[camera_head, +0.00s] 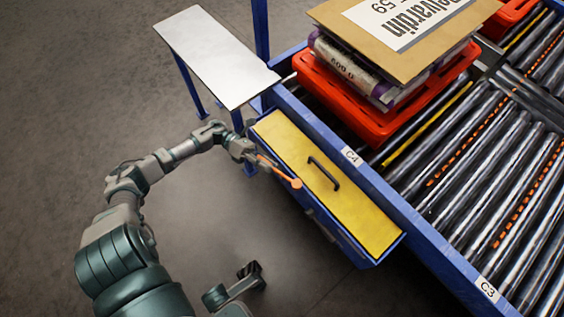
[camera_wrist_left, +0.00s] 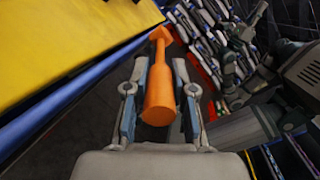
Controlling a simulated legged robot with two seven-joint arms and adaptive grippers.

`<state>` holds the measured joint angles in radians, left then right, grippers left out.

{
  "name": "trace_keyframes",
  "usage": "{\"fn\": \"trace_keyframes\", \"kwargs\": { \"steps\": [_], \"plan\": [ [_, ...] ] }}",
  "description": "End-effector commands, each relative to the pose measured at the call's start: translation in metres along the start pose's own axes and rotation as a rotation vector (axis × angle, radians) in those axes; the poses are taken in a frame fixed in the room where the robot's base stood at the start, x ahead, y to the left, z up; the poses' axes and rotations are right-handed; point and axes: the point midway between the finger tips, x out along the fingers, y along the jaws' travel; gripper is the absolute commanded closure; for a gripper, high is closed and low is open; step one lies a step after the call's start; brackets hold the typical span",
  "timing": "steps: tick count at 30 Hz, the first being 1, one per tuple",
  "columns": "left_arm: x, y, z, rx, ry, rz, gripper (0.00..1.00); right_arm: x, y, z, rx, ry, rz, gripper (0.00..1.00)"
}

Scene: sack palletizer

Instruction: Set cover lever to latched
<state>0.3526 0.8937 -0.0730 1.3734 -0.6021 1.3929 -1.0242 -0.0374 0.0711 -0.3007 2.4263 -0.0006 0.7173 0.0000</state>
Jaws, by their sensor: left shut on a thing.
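The orange cover lever (camera_head: 281,173) sticks out along the left side of the yellow cover (camera_head: 345,200), with its round end pointing toward the lower right. The cover lies flat on a blue box and has a black handle (camera_head: 323,173). My left gripper (camera_head: 263,163) is at the lever beside the cover's edge. In the left wrist view, the orange lever (camera_wrist_left: 159,88) lies between the two fingers of my left gripper (camera_wrist_left: 158,75), which is shut on it. I cannot tell from these views whether the lever is latched.
A blue-framed roller conveyor (camera_head: 480,170) runs along the right. A red tray (camera_head: 372,118) on it carries stacked sacks and a cardboard sheet (camera_head: 410,30). A grey side table (camera_head: 215,52) stands at the back left. The floor left of the box is mostly free.

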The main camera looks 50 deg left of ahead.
Motion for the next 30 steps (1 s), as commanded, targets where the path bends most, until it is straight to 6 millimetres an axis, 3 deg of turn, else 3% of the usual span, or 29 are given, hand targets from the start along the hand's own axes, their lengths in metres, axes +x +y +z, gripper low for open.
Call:
{"fn": "trace_keyframes", "kwargs": {
  "steps": [12,13,15,16,26,30],
  "plan": [
    [0.000,0.001,-0.005,-0.005,0.008,-0.003,1.00,0.006,0.000,-0.006,0.000,0.028,-0.004,1.00],
    [0.000,0.001,-0.005,-0.005,0.008,-0.003,0.71,0.006,0.000,-0.006,0.000,0.027,-0.004,1.00],
    [0.000,0.001,-0.004,-0.005,0.007,-0.003,0.53,0.005,0.000,-0.005,0.000,0.026,-0.003,1.00],
    [0.000,0.001,-0.004,-0.005,0.007,-0.003,0.49,0.005,0.000,-0.005,0.000,0.024,-0.003,1.00],
    [-0.003,-0.001,0.000,-0.001,0.003,-0.004,0.49,0.002,0.000,-0.005,-0.001,0.017,0.000,1.00],
    [-0.003,-0.015,0.012,0.000,0.005,-0.004,0.49,0.002,0.000,-0.005,-0.001,0.019,-0.001,1.00]
  ]
}}
